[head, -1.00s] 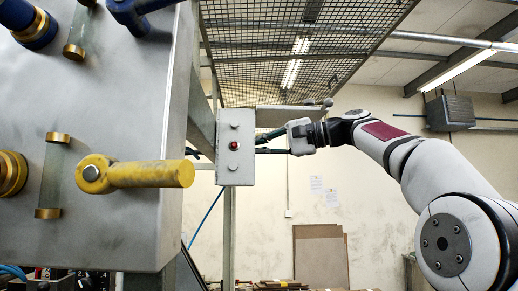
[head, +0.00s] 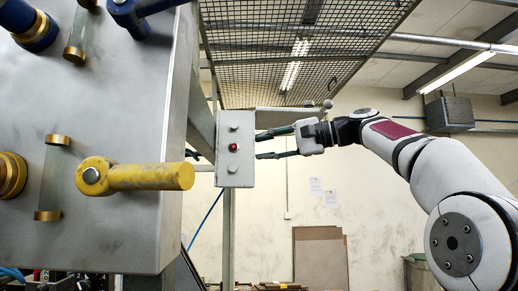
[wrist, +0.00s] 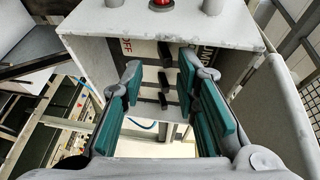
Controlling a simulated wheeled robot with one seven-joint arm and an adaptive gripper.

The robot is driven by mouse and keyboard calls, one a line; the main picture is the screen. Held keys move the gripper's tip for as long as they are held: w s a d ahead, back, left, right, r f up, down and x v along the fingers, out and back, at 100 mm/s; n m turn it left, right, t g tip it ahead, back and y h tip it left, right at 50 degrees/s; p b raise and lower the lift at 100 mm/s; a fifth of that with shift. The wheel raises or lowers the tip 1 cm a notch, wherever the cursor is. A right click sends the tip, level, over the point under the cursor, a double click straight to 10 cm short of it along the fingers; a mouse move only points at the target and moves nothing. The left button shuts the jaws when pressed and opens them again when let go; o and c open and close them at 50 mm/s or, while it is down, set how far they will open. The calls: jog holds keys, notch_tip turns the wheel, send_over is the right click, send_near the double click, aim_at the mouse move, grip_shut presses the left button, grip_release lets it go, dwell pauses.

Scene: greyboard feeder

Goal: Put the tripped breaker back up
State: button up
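A grey breaker box (head: 235,170) with a red button on its near face stands at the centre of the head view. In the wrist view its open side (wrist: 95,55) shows a dark panel with "OFF" lettering and several small black breaker levers (wrist: 164,77). I cannot tell which one is tripped. My gripper (head: 258,147) is to the right of the box, its fingers pointing left at it. In the wrist view the gripper (wrist: 160,78) is open, teal pads apart, with nothing between them. The finger ends partly cover the panel.
A large grey cabinet with a yellow handle (head: 145,176) fills the left of the head view. A wire mesh (head: 290,60) hangs above the box. An open door flap (wrist: 270,110) stands to the right in the wrist view. Clear space lies below my arm.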

jog(key=v, duration=1)
jog(key=shift+f, duration=0.1)
jog(key=s+a+f+h, duration=0.3)
jog(key=a+f+h, duration=0.1)
jog(key=f, duration=0.3)
jog(key=s+a+f+h, duration=0.3)
jog(key=s+a+f, duration=0.1)
jog(key=f, duration=0.3)
jog(key=s+d+f+n+h, duration=0.2)
jog(key=s+d+f+h, duration=0.2)
jog(key=s+f, duration=0.9)
jog(key=s+d+f+n+h, duration=0.2)
jog(key=s+d+f+h, duration=0.2)
jog(key=s+d+f, duration=0.4)
jog(key=s+f, duration=0.5)
jog(key=f, duration=0.3)
jog(key=shift+d+g, duration=0.3)
jog(key=shift+g, duration=0.1)
